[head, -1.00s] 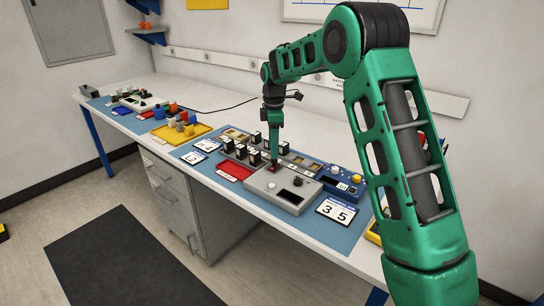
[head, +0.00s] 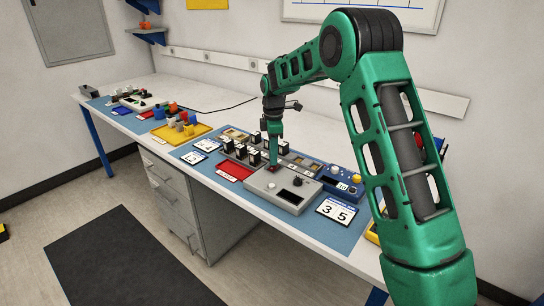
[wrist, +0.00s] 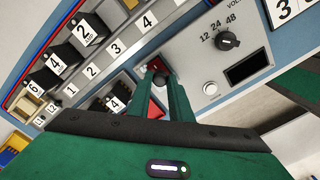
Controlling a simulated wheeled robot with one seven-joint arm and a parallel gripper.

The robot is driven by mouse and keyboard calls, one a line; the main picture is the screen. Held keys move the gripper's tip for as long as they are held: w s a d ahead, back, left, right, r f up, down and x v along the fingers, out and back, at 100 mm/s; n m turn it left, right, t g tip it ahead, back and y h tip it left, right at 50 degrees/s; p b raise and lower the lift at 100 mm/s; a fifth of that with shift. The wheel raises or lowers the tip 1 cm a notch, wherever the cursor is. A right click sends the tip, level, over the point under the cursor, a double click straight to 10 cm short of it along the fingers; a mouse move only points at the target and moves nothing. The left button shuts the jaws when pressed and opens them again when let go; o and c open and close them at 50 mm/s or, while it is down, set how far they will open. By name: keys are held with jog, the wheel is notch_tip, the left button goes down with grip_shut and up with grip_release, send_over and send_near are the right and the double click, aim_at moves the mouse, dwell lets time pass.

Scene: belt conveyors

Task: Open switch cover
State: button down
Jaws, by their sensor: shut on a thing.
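The grey control box (head: 262,184) stands on the blue mat, with a dial, a display and a round white button on its top. A small red switch cover (head: 275,170) sits near its back edge. My gripper (head: 272,162) points down at this spot and is shut on the cover. In the wrist view the fingers of my gripper (wrist: 158,76) meet around the small dark-red cover (wrist: 154,64) on the grey panel (wrist: 188,58). The fingers hide most of it, so its tilt and the switch beneath cannot be told.
A red tray (head: 235,171) lies left of the box. Numbered black blocks (wrist: 88,30) stand in a rack behind it. A blue box (head: 340,186) with a yellow knob stands to the right, and a "35" card (head: 337,210) lies in front.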

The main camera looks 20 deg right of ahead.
aim_at(262, 176)
jog(key=s+a, duration=0.2)
jog(key=a, duration=0.1)
jog(key=s+a, duration=0.1)
jog(key=a, duration=0.1)
jog(key=shift+s, duration=0.3)
jog(key=c, duration=1.6)
grip_release()
jog(key=shift+r, duration=0.1)
notch_tip(262, 176, up, 11)
jog(key=shift+w+f, duration=0.1)
jog(key=shift+f, duration=0.1)
